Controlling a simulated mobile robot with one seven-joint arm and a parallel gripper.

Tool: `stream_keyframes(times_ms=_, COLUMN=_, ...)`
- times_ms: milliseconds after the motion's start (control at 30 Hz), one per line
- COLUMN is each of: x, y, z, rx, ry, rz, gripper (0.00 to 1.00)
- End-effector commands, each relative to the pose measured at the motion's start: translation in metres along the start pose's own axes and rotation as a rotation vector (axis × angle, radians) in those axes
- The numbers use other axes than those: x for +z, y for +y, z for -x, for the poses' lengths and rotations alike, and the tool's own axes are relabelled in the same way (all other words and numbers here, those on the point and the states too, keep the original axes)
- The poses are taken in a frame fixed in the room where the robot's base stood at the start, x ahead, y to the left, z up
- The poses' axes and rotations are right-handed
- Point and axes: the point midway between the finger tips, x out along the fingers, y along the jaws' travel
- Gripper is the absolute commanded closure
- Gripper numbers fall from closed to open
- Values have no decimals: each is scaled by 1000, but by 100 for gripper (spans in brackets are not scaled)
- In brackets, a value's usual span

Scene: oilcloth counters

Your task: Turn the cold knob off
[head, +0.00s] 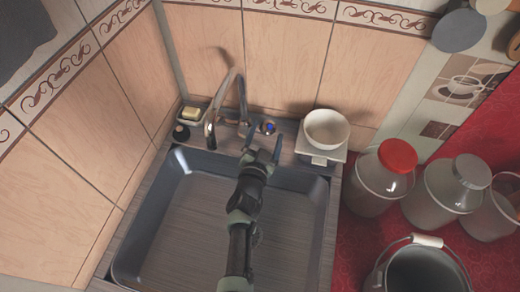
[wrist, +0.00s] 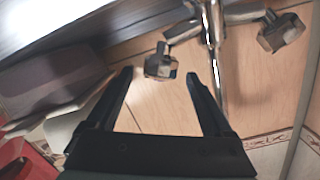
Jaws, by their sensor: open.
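The cold knob (head: 268,127) has a blue mark and sits on the right side of the metal faucet (head: 241,95), behind the sink. It also shows in the wrist view (wrist: 160,66), just beyond and between my fingertips. My gripper (head: 263,149) is open and empty, pointing at the knob from the sink side. In the wrist view its two dark fingers (wrist: 159,76) stand apart on either side of the knob. I cannot tell whether either finger touches it. The other knob (wrist: 281,33) shows farther right in the wrist view, past the faucet.
The sink basin (head: 180,240) lies empty under my arm. A white bowl (head: 326,129) on a stand is right of the cold knob. Lidded jars (head: 380,178) and a bucket (head: 425,272) stand on the red counter. The tiled wall is close behind.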

Motion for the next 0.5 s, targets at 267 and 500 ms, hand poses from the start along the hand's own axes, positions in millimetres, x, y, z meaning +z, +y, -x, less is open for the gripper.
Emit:
stream_keyframes(times_ms=267, x=-5, y=-4, z=62, rx=-4, ry=-4, rz=4, gripper=14)
stream_keyframes(times_ms=500, x=-3, y=-1, z=93, rx=-1, ry=-1, rz=1, gripper=14)
